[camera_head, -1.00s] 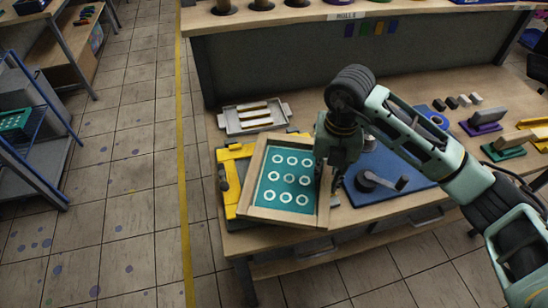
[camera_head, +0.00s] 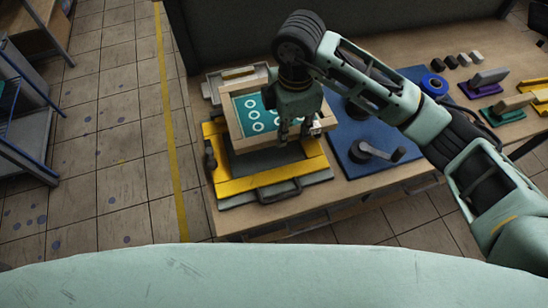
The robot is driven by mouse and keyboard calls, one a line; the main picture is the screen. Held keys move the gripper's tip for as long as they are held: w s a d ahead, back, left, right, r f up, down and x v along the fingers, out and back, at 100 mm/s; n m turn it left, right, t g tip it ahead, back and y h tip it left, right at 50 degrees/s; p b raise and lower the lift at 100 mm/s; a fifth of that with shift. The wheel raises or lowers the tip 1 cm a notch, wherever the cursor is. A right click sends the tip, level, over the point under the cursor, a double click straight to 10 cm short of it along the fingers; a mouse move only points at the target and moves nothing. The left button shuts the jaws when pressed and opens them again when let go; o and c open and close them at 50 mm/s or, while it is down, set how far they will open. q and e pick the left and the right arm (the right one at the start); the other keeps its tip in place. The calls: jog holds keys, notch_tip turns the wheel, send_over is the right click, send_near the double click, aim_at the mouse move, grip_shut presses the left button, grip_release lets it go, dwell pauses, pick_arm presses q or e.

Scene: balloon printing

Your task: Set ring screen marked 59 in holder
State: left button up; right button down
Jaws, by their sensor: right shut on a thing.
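The ring screen (camera_head: 253,114) is a wooden frame with teal mesh and white rings. My right gripper (camera_head: 297,132) is shut on the right side of its frame. The gripper covers part of the mesh, and I cannot read a 59. The holder (camera_head: 295,177) is a yellow frame with a dark bed and a front handle, on the bench. The screen is over the holder's back part, with the front of the holder uncovered. I cannot tell whether the two touch. My left gripper is not in view.
A grey tray (camera_head: 213,83) stands behind the screen. A blue mat (camera_head: 359,174) with a dark crank-like tool (camera_head: 376,151) lies right of the holder. A blue roll (camera_head: 434,84) and several handled blocks are farther right. The bench's front edge is close to the holder.

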send_over(276, 172)
jog(key=f, duration=0.3)
jog(key=shift+w+d+f+b, duration=0.1)
jog(key=shift+w+d+b, duration=0.1)
jog(key=shift+w+b, duration=0.15)
jog(key=shift+s+a+f, duration=0.25)
jog(key=shift+s+f, duration=0.05)
jog(key=shift+s, duration=0.1)
notch_tip(276, 172, down, 4)
jog(key=b, duration=0.3)
jog(key=shift+w, duration=0.1)
jog(key=shift+f+b, duration=0.4)
jog(key=shift+f, duration=0.05)
jog(key=c, duration=1.6)
grip_release()
jog(key=shift+r, duration=0.1)
